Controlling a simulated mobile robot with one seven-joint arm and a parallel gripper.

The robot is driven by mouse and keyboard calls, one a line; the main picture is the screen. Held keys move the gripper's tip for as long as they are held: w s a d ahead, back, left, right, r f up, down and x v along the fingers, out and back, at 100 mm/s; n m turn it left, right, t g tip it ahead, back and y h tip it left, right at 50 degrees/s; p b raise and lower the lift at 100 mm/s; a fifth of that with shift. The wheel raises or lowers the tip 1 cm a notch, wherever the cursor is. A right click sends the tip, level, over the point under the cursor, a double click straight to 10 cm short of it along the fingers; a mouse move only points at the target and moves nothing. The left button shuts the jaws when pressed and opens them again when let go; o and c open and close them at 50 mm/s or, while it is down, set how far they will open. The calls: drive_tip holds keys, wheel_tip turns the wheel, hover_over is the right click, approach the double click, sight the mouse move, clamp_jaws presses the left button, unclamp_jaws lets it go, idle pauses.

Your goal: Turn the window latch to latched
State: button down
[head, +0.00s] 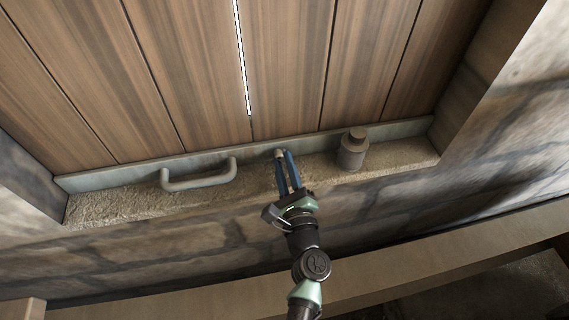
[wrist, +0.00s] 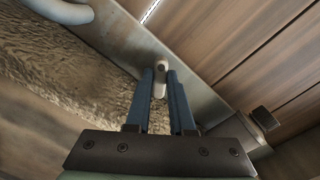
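The window latch (wrist: 160,82) is a small, pale, rounded lever on the grey metal rail along the bottom of the wooden boards. It also shows in the head view (head: 280,154), at the tips of my gripper (head: 284,158). In the wrist view, the two blue fingers of my gripper (wrist: 161,76) lie one on each side of the lever, slightly apart. The lever fills most of the gap between the fingertips. I cannot tell whether both fingers press on it. The lower part of the latch is partly hidden between the fingers.
A grey bar handle (head: 199,175) is on the rail to the left. A dark capped cylinder (head: 352,150) stands on the rough stone sill (head: 120,204) to the right of my gripper. Stone walls bound the recess on both sides.

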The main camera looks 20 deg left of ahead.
drive_tip(key=shift+f+n+b, duration=0.15)
drive_tip(key=shift+n+b, duration=0.15)
drive_tip(key=shift+b, duration=0.05)
drive_tip(key=shift+f+n+b, duration=0.15)
drive_tip(key=shift+n+b, duration=0.65)
drive_tip(key=shift+b, duration=0.15)
drive_tip(key=n+b, duration=0.2)
drive_tip(key=shift+n, duration=0.3)
drive_tip(key=n+b, duration=0.3)
drive_tip(key=shift+f, duration=0.1)
drive_tip(key=shift+n+b, duration=1.05)
drive_tip(key=shift+n, duration=0.35)
drive_tip(key=c, duration=0.8)
unclamp_jaws()
drive_tip(key=shift+s, duration=0.1)
drive_tip(key=shift+r, duration=0.2)
